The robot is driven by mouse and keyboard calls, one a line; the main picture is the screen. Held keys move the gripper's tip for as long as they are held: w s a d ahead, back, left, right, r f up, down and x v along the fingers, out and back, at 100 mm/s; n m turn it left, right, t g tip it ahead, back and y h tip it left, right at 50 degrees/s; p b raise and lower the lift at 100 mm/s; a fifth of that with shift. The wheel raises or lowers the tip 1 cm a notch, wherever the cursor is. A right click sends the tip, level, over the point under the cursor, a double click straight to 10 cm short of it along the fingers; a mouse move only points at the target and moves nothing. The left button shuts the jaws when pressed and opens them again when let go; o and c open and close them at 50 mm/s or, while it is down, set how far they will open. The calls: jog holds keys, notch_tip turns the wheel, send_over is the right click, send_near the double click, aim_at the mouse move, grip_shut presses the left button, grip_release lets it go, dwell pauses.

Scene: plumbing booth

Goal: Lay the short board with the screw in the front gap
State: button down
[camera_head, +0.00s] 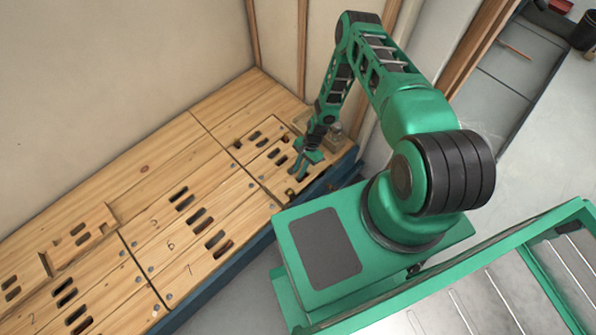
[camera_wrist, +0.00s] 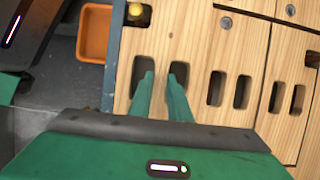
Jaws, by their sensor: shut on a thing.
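My gripper (camera_wrist: 162,74) is shut on a short slotted board (camera_wrist: 195,30), with its two green fingers reaching into the pair of slots and the strip of wood between them. The board lies along the blue front edge of the wooden deck in the wrist view. In the head view my gripper (camera_head: 303,168) is low over the deck's front right part, and the fingers hide much of the board. A grey screw head (camera_wrist: 226,22) shows at the upper middle of the wrist view. I cannot tell whether the board sits flush, and the front gap is not clearly visible.
The wooden deck (camera_head: 150,215) with numbered, slotted boards runs to the left. A notched opening (camera_head: 75,238) shows at its left part. An orange bin (camera_wrist: 95,33) stands beyond the blue edge. A yellow knob (camera_wrist: 137,12) is by the board's corner. Walls bound the back.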

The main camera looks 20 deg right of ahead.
jog(key=shift+f, duration=1.8)
dwell(0.4)
jog(key=c, duration=1.6)
grip_release()
jog(key=shift+o, duration=0.2)
jog(key=shift+w+d+r, duration=0.1)
jog(key=shift+r, duration=0.1)
jog(key=v, duration=1)
jog(key=shift+r, duration=0.15)
jog(key=shift+r, duration=0.1)
